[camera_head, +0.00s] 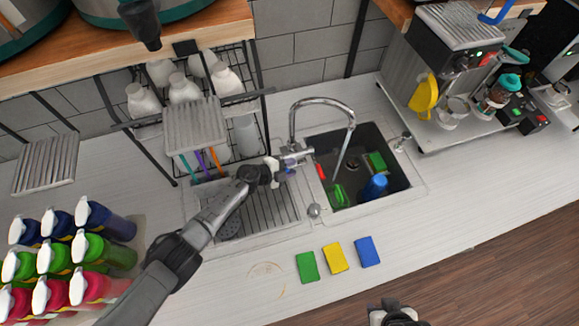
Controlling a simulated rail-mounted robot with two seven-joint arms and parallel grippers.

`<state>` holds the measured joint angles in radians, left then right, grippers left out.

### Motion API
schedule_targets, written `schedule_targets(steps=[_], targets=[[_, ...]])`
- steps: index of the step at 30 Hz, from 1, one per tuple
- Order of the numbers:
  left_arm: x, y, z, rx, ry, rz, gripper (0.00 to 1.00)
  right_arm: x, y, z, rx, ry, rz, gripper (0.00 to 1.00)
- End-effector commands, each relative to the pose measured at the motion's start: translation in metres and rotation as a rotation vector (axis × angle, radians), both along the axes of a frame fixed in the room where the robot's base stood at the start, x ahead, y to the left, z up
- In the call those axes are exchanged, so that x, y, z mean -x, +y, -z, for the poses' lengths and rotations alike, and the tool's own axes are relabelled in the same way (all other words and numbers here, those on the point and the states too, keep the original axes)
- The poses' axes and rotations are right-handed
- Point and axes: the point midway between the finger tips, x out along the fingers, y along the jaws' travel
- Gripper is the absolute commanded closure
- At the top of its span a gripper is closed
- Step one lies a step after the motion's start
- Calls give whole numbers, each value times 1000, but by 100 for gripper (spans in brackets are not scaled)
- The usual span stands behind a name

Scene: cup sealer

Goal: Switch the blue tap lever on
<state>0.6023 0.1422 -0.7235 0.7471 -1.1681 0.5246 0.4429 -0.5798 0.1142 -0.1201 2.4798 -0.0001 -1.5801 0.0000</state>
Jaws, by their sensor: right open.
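The chrome tap (322,101) arches over the sink (398,178) right of centre. A pale streak like running water hangs from its spout into the basin. My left gripper (291,158) is at the tap's base, at the sink's left edge. A small bluish patch (293,147) shows at its fingers; it may be the blue lever, which is otherwise hidden. I cannot tell whether this gripper touches the lever or how far its jaws are apart. My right gripper (394,310) is open at the bottom edge, away from the tap and partly cut off.
The sink holds a blue cup (375,187) and green items; a red piece (321,172) is near its left wall. Green (307,267), yellow (335,257) and blue (367,251) sponges lie in front. A wire rack with white bottles (185,90) stands behind my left arm.

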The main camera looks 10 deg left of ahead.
Motion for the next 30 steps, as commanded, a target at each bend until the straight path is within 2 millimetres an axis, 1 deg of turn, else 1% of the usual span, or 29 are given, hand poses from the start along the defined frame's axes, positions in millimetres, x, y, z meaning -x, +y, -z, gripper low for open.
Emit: schedule_targets(steps=[1,5,11,14,20,24,30], targets=[[0,0,0,0,0,0,65,0,0,0,0,0,0,57],[0,0,0,-1,0,-1,53,0,0,0,1,1,-1,57],[0,0,0,-1,0,-1,53,0,-2,0,8,1,-5,57],[2,4,-1,-2,1,-1,53,0,-3,-2,10,1,-6,57],[15,21,-11,-3,1,0,53,0,-3,-13,11,0,-7,57],[25,36,-17,-4,0,-1,53,0,-3,-18,10,1,-6,57],[36,51,-25,-2,-1,-1,53,0,-2,-21,6,0,-4,57]])
